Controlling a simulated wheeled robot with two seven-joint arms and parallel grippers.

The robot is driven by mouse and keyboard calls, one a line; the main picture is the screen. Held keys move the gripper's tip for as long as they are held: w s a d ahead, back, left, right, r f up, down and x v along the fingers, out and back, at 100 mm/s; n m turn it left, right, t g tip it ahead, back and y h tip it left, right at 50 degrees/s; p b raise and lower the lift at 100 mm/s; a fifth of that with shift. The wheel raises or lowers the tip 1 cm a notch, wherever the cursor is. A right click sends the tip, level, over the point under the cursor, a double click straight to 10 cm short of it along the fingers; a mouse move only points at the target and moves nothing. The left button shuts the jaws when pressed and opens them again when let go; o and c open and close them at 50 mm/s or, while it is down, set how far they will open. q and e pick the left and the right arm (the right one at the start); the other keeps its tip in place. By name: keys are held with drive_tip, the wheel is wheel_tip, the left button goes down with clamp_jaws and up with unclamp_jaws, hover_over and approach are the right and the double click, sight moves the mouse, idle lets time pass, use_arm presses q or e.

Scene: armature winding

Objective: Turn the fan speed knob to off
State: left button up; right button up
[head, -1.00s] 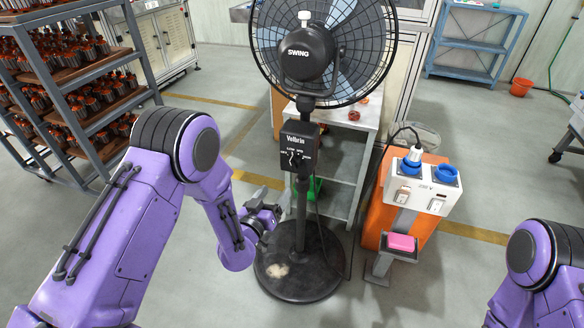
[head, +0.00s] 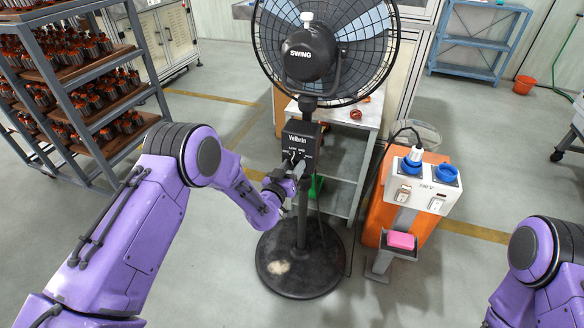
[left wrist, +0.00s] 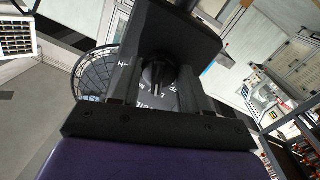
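The black pedestal fan has a control box (head: 301,137) on its pole, below the fan head (head: 308,54). The dark speed knob is on the box's front; in the head view my left gripper (head: 289,170) is close in front of the box and partly covers that area. In the left wrist view the knob (left wrist: 157,75) lies between the two fingertips of my left gripper (left wrist: 157,88), with a gap on each side. The fingers are apart and hold nothing. The knob's exact setting is hard to read. My right gripper is out of view.
A round base (head: 299,262) carries the fan. An orange stand with a white socket panel (head: 423,186) is at its right, and a small table (head: 346,150) is behind. A loaded shelf rack (head: 80,90) is at the left. Open floor lies around the base.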

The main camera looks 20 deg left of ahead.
use_arm(q)
drive_tip(key=c, duration=0.4)
drive_tip(key=shift+c, duration=0.2)
drive_tip(key=shift+f, duration=0.1)
drive_tip(key=shift+d+n+t+y+b, duration=0.1)
drive_tip(key=shift+n+t+y+b, duration=0.25)
drive_tip(key=shift+n+b, duration=2.85)
drive_tip(key=shift+n+p, duration=0.7)
drive_tip(key=shift+n, duration=0.3)
drive_tip(key=o, duration=1.1)
drive_tip(key=shift+c, duration=0.2)
drive_tip(key=shift+s, duration=0.1)
